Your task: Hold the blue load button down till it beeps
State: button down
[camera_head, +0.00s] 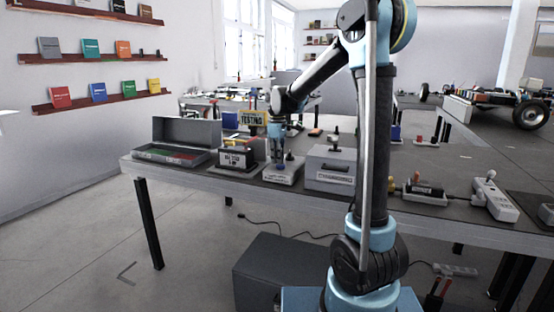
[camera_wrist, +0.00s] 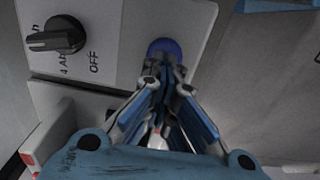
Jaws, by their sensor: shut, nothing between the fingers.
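The blue load button (camera_wrist: 164,46) shows in the wrist view as a round blue disc on a light grey panel (camera_wrist: 118,50). My gripper (camera_wrist: 165,82) is shut and empty, with its fingertips at the lower edge of the button and partly covering it. I cannot tell whether the tips press on it. In the head view my gripper (camera_head: 278,160) points straight down at the light grey device (camera_head: 284,176) on the bench. The button itself is too small to make out clearly there.
A black knob (camera_wrist: 55,37) marked OFF sits left of the button. On the bench (camera_head: 150,165), a black-and-white boxed device (camera_head: 237,153) stands left of my gripper and a grey box (camera_head: 330,168) right. An open grey case (camera_head: 185,135) lies farther left.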

jog(key=shift+d, duration=0.1)
jog(key=shift+w+r, duration=0.1)
jog(key=shift+r, duration=0.1)
notch_tip(320, 180, up, 14)
jog(key=shift+f, duration=0.25)
dwell(0.3)
